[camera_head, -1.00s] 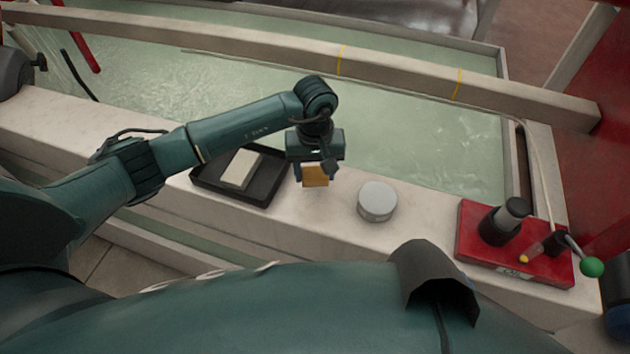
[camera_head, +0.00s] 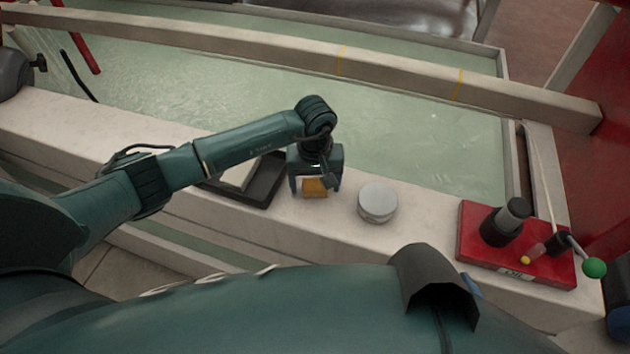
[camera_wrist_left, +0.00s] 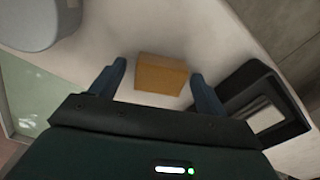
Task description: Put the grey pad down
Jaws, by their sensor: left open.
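My left gripper (camera_head: 315,188) is open, low over the pale stone ledge (camera_head: 410,225). An ochre block (camera_head: 315,190) stands on the ledge between its fingers. In the left wrist view the fingers are spread on either side of the block (camera_wrist_left: 162,73), with a gap at each side. I see no grey pad in the gripper. A pale flat piece (camera_head: 238,174) lies in a black tray (camera_head: 268,178) left of the gripper, partly behind my arm; I cannot tell if it is the grey pad. My right gripper is out of view.
A round grey lidded tin (camera_head: 377,202) stands right of the gripper. Further right is a red base (camera_head: 480,250) with black fittings and a green-knobbed lever (camera_head: 593,267). Behind the ledge is a trough of greenish water (camera_head: 420,140) crossed by a beam (camera_head: 400,75).

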